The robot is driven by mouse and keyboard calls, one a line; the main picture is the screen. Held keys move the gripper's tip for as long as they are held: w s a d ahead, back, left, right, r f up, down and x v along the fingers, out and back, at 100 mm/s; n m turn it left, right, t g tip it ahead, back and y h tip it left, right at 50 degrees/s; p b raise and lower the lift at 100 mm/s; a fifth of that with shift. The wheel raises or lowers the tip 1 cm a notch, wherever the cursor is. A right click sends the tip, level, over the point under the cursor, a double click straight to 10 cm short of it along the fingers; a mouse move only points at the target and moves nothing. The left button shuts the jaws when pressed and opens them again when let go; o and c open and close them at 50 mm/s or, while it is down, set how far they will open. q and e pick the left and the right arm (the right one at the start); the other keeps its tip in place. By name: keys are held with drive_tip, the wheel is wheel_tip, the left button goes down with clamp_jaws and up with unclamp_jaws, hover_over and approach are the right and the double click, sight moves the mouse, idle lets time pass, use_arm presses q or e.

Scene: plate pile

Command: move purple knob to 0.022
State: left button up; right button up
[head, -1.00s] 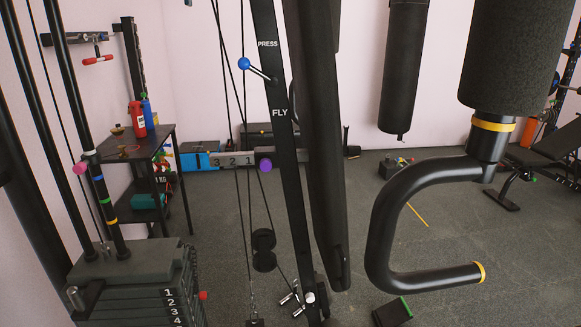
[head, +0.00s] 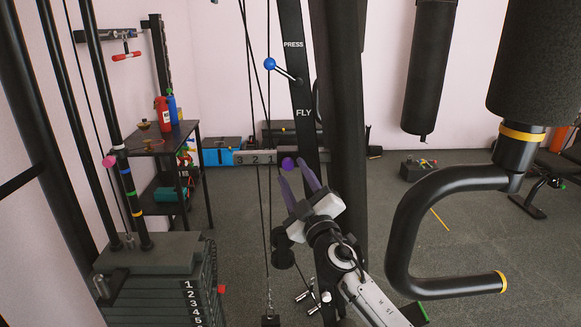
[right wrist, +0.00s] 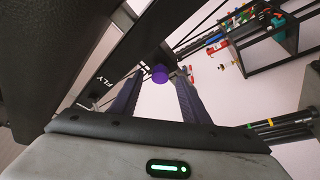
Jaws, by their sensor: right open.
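The purple knob (head: 287,164) sits on the numbered horizontal bar (head: 252,157), where it meets the black upright (head: 296,84) marked PRESS and FLY. My right gripper (head: 295,172) has come up from below, and its two purple-grey fingers point up at the knob. In the right wrist view the knob (right wrist: 160,73) shows just beyond and between the two open fingertips (right wrist: 158,76). The fingers do not appear closed on it; whether they touch it I cannot tell. My left gripper is not in view.
A blue-balled lever (head: 270,64) stands above on the upright. The weight stack (head: 190,290) with a pink knob (head: 109,161) is at the left. A curved black handle (head: 400,235) fills the right side. Thin cables run down just left of the upright.

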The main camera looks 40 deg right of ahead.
sight(288, 163)
drive_tip(key=shift+x, duration=1.5)
